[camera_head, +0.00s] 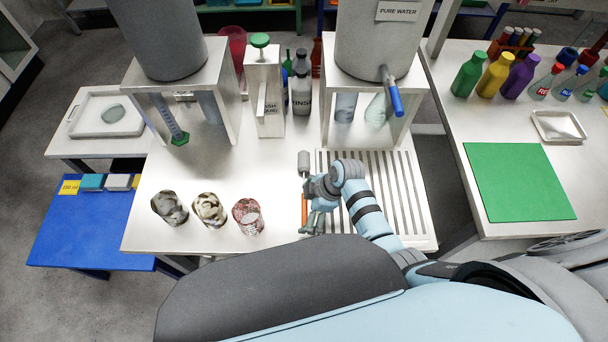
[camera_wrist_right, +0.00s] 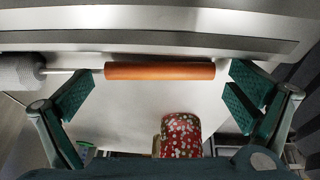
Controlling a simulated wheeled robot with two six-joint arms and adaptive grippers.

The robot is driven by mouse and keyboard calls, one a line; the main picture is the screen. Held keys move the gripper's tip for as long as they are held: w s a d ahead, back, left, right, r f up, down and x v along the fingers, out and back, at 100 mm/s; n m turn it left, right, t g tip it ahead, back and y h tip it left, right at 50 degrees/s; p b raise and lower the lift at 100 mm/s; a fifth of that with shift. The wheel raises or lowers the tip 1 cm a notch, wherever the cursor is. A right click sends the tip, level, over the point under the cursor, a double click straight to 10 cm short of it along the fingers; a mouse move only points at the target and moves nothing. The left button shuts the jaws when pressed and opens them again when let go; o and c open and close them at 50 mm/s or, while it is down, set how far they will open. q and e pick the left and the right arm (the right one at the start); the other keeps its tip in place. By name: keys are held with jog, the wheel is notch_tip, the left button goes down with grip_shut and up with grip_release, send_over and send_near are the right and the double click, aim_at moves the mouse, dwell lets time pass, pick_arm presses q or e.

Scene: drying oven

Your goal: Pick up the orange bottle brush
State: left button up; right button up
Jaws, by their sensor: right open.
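The orange bottle brush lies on the white table beside the left edge of the slatted drain rack. Its orange handle (camera_head: 304,209) points toward me and its grey bristle head (camera_head: 304,160) points away. My right gripper (camera_head: 312,215) is over the handle, partly hiding it. In the right wrist view the orange handle (camera_wrist_right: 160,71) lies crosswise ahead of the two open teal fingers (camera_wrist_right: 160,95), with the grey head (camera_wrist_right: 20,72) at the left. The fingers are apart and nothing is held. My left gripper is not in view.
The slatted drain rack (camera_head: 380,190) is right of the brush. Several speckled beakers stand left, the red one (camera_head: 247,217) nearest; it also shows in the wrist view (camera_wrist_right: 180,136). Behind are a stand with a blue-handled tap (camera_head: 391,92) and a rinse bottle (camera_head: 301,95).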

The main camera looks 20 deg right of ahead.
jog(key=shift+r, duration=0.15)
jog(key=c, duration=1.1)
